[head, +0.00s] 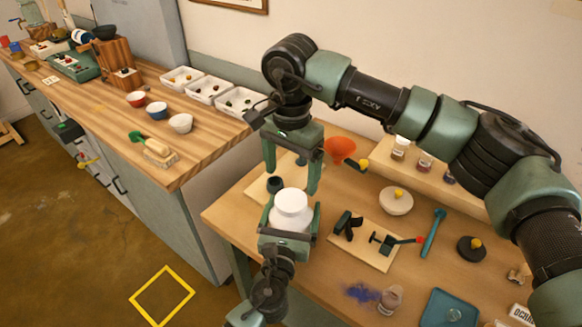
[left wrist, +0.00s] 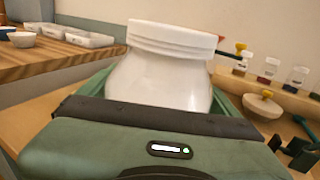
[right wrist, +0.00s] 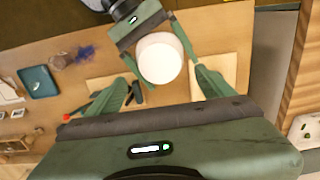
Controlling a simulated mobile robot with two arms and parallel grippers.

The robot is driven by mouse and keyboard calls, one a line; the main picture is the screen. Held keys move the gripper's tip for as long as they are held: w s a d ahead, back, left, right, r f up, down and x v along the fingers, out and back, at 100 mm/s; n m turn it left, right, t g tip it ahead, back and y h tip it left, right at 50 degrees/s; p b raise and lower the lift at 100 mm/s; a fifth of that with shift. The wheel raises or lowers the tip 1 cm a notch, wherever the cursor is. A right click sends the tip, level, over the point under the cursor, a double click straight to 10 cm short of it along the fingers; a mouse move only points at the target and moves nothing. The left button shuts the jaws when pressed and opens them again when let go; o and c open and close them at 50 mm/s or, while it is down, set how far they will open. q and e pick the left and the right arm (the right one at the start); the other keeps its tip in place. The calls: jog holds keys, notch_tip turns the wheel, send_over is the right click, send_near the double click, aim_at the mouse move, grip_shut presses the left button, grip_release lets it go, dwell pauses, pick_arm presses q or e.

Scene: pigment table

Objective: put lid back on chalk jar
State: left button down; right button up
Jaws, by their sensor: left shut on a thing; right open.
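The white chalk jar (head: 290,222) is upright, held above the near left part of the work table. My left gripper (head: 292,212) is shut around its body. A wide white lid (head: 292,198) sits on the jar's top; its rim shows in the left wrist view (left wrist: 176,38), above the jar's rounded body (left wrist: 160,82). My right gripper (head: 291,182) points down from above, open and empty, its fingers over either side of the lid. In the right wrist view the round white lid top (right wrist: 160,60) lies between the finger tips. The jar's lower part is hidden by the left gripper.
A board (head: 372,262) with black tools lies right of the jar. A dark cup (head: 275,184) stands close behind the jar.

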aim_at(291, 200)
notch_tip(291, 200, down, 7)
jog(key=shift+f, duration=0.1)
dwell(0.3)
jog(key=c, duration=1.4)
jog(key=m, duration=0.6)
jog(key=shift+c, duration=0.2)
jog(key=m, duration=0.6)
jog(key=shift+m, duration=0.3)
jog(key=m, duration=1.1)
jog(key=shift+m, duration=0.4)
jog(key=o, duration=1.5)
